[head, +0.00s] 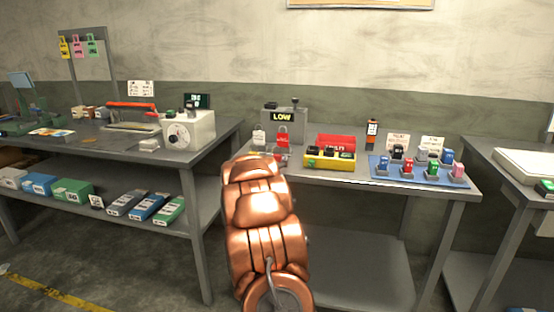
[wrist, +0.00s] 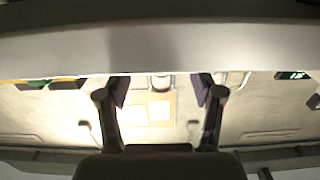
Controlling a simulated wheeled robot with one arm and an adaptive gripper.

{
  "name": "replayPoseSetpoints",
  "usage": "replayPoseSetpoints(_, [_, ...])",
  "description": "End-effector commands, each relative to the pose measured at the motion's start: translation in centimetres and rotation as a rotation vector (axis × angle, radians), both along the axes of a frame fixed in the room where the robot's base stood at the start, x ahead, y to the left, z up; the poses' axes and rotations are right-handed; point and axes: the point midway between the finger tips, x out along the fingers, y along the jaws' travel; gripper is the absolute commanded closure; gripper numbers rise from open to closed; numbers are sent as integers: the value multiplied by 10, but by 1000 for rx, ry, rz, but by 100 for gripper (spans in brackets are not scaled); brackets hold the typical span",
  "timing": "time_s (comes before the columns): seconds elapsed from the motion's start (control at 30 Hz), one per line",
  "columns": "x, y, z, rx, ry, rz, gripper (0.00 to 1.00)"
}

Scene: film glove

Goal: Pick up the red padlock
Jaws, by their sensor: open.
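A red padlock (head: 283,137) is in front of the grey box marked LOW (head: 270,118) on the middle bench, beside a pale padlock (head: 259,137). A smaller red item (head: 408,168), padlock-like, stands among several coloured ones on a blue mat (head: 378,177). My copper arm rises in front of the bench's left end in the head view and hides part of it. My gripper (wrist: 160,86) shows in the wrist view with its two dark fingers apart and nothing between them. No red padlock can be made out in the wrist view.
A yellow-fronted box with a red back (head: 331,160) stands right of the red padlock. A black-and-orange device (head: 372,132) is behind the mat. The left bench (head: 190,158) holds a white dial box (head: 190,133). In the wrist view, a broad grey band (wrist: 160,48) crosses above the fingers.

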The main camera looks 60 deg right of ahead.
Motion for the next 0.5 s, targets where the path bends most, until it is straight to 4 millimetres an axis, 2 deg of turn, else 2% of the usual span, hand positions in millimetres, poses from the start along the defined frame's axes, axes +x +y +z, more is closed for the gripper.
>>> replayPoseSetpoints(0.23, [10, -24, -4, 4, 1, -1, 33])
replayPoseSetpoints(0.5, [12, -30, -4, 4, 0, 0, 33])
